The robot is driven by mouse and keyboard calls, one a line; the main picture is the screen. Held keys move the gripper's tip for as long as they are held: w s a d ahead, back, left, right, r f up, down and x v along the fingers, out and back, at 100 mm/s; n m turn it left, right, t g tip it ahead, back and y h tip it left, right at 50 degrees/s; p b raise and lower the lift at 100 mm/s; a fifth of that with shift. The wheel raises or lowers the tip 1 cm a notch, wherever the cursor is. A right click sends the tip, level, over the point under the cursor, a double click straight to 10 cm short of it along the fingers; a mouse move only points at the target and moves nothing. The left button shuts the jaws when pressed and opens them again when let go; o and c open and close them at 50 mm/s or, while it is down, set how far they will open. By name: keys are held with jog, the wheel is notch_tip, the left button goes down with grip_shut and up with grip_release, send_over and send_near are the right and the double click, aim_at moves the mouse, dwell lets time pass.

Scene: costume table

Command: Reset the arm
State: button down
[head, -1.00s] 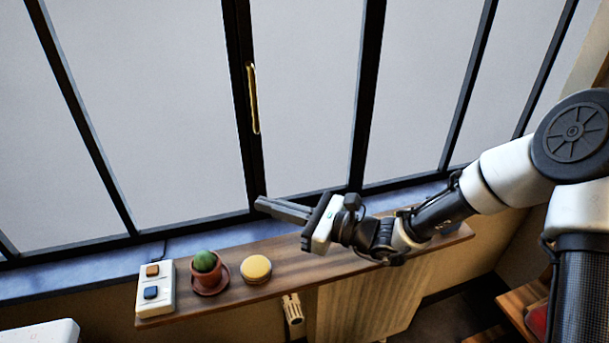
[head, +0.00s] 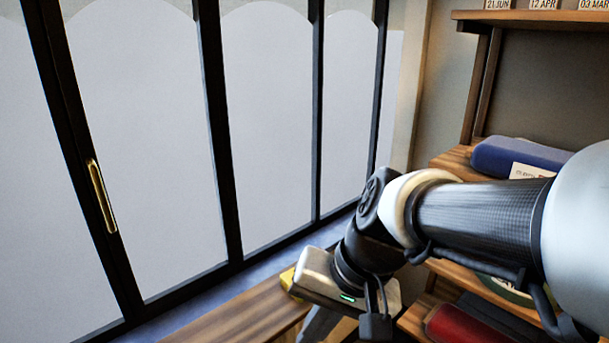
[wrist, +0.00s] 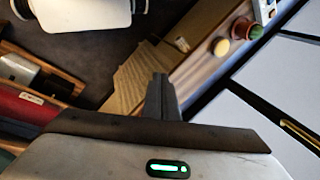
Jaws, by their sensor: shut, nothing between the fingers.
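My gripper is low in the middle of the head view, with its pale body tilted and its dark fingers (head: 320,326) pointing down, cut off by the lower edge. In the wrist view the two fingers (wrist: 160,82) lie together, shut with nothing between them. My arm comes in from the right of the head view, bent at the wrist.
The window with its brass handle (head: 101,196) fills the left. Shelves at right hold a blue folded item (head: 520,158) and a red one (head: 465,327). In the wrist view a round yellow thing (wrist: 222,47), a potted cactus (wrist: 241,29) and a switch box (wrist: 264,10) sit on the sill board.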

jog(key=s+d+r+n+t+h, duration=0.2)
jog(key=d+r+t+h, duration=0.25)
jog(key=d, duration=0.85)
notch_tip(320, 180, up, 14)
jog(key=p, duration=1.3)
